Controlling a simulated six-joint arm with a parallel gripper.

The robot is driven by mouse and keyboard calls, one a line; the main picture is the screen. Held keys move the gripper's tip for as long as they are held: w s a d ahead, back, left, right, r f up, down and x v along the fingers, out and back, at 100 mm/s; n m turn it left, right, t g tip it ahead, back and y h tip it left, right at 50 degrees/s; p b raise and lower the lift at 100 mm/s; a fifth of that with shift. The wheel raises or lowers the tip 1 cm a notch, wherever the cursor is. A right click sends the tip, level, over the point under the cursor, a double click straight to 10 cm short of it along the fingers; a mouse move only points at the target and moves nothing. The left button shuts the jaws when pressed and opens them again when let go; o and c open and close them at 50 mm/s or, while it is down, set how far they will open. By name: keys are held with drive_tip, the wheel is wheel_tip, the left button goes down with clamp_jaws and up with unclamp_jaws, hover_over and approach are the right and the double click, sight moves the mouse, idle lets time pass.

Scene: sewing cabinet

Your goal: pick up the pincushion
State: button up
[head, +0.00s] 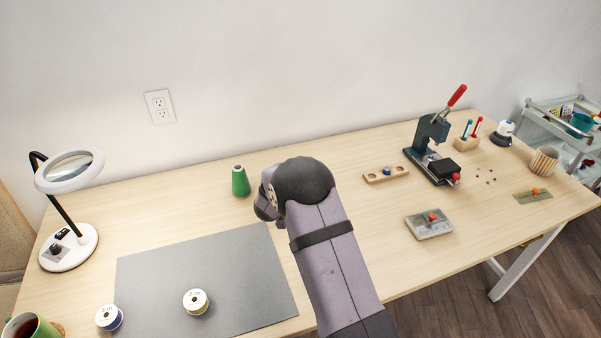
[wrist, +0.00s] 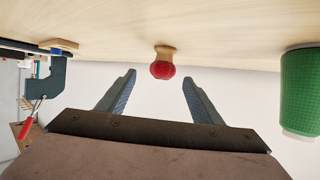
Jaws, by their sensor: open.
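The pincushion, a red faceted ball on a small wooden base, shows in the wrist view (wrist: 162,68) at top centre. That view is upside down, with the tabletop above. My gripper (wrist: 159,79) is open and empty; its two fingers point toward the pincushion, which appears between the tips and beyond them, apart from both. In the head view my arm hides the pincushion and the fingers.
A green thread cone (head: 240,181) stands left of my arm. A wooden holder (head: 386,174) and a press with a red handle (head: 432,143) are to the right. A grey mat (head: 155,275) with spools lies front left.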

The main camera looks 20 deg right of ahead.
drive_tip(key=shift+a+f+p+x, duration=0.2)
drive_tip(key=shift+p+x, duration=0.1)
drive_tip(key=shift+x, duration=1)
drive_tip(key=shift+a+f+p+x, duration=0.15)
drive_tip(key=shift+p+x, duration=0.1)
drive_tip(key=shift+x, duration=1.9)
drive_tip(key=c, duration=1.2)
